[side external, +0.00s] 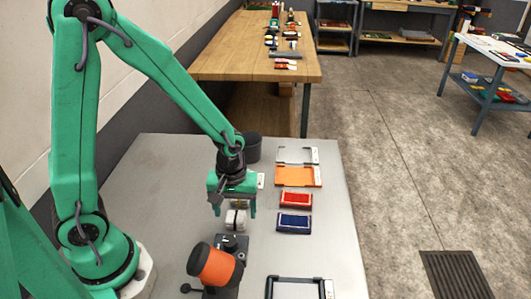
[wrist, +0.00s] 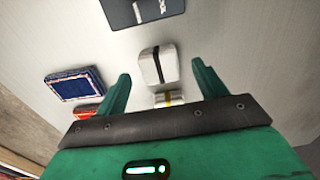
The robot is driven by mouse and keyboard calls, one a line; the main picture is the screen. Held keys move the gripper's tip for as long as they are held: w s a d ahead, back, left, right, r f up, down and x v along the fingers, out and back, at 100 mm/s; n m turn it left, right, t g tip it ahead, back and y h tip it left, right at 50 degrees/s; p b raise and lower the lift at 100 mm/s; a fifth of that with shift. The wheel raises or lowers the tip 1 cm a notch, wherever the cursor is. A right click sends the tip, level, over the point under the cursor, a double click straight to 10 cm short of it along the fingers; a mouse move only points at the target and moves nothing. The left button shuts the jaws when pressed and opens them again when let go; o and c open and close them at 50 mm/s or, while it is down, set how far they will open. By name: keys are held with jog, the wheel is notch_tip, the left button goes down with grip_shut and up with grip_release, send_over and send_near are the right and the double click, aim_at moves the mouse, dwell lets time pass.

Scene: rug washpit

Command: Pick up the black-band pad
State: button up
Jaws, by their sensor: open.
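The black-band pad (wrist: 146,70) is a white rounded block with a dark stripe across it. In the wrist view it lies ahead of my gripper (wrist: 160,71), between the lines of the two fingers and apart from both. In the side view the pad (side external: 235,222) sits on the grey table just below my gripper (side external: 235,211), partly hidden by it. My gripper is open and empty, pointing down. A second small white pad with a yellow band (wrist: 168,98) lies nearer the palm in the wrist view, partly hidden by the gripper body.
A dark grey block (wrist: 145,10) lies beyond the pad. An orange and black device (side external: 213,266) stands in front. Blue (side external: 294,223) and red (side external: 296,199) boxes, an orange tray (side external: 298,177) and a dark frame (side external: 299,281) are to the right. A dark cup (side external: 252,147) stands behind.

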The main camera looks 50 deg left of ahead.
jog(key=shift+f, duration=1.45)
jog(key=shift+c, duration=0.2)
jog(key=c, duration=1)
